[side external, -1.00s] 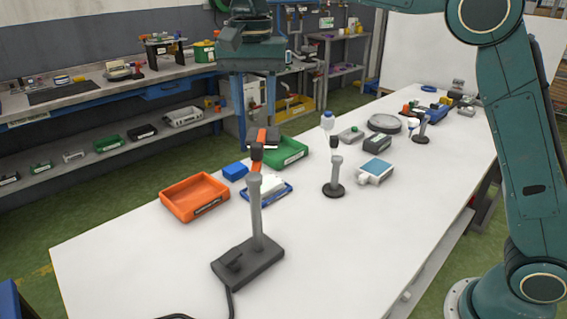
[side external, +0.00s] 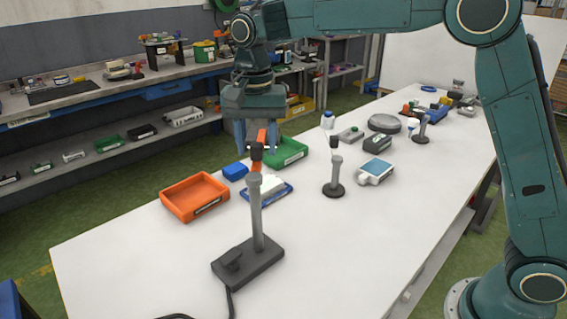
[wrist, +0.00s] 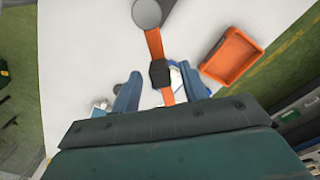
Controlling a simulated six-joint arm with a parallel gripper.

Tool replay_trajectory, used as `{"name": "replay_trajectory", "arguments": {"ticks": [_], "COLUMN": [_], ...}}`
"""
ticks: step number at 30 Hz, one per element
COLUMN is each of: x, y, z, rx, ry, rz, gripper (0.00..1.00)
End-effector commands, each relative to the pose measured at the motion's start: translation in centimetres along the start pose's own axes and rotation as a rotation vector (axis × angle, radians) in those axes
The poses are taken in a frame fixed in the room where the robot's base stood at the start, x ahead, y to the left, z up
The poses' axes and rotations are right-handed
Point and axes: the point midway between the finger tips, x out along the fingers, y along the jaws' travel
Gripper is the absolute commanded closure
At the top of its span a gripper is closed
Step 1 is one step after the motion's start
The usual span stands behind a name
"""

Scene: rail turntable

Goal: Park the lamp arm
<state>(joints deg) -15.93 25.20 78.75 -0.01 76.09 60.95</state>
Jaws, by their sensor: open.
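The lamp stands at the near part of the table: a grey post (side external: 256,215) on a dark rectangular base (side external: 247,262) with a cable. An orange arm (side external: 261,137) with a dark block (side external: 256,152) reaches from the post's top away from the side camera. In the wrist view the orange arm (wrist: 155,45) runs from the round post top (wrist: 150,11) past the dark block (wrist: 160,74). My gripper (side external: 261,148) is open, its blue fingers on either side of the arm near the block (wrist: 160,72). Contact cannot be told. The far end is partly hidden.
A short post on a round base (side external: 334,175) stands to the right, and a similar one (side external: 422,130) farther back. An orange tray (side external: 195,197), blue block (side external: 235,171), green bin (side external: 290,153) and blue-screened device (side external: 375,172) lie around. The table's near right is clear.

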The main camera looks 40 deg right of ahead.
Motion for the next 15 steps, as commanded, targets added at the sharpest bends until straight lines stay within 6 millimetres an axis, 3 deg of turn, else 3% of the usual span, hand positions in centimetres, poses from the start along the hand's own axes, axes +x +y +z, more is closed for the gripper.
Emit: {"name": "replay_trajectory", "arguments": {"ticks": [2,9,15], "x": [0.0,-0.03,-0.05], "y": [0.0,0.0,0.0], "z": [0.0,0.0,0.0], "rx": [0.0,0.0,-0.001], "ry": [0.0,0.0,0.0], "rz": [0.0,0.0,0.0], "gripper": [0.56,1.0,1.0]}}
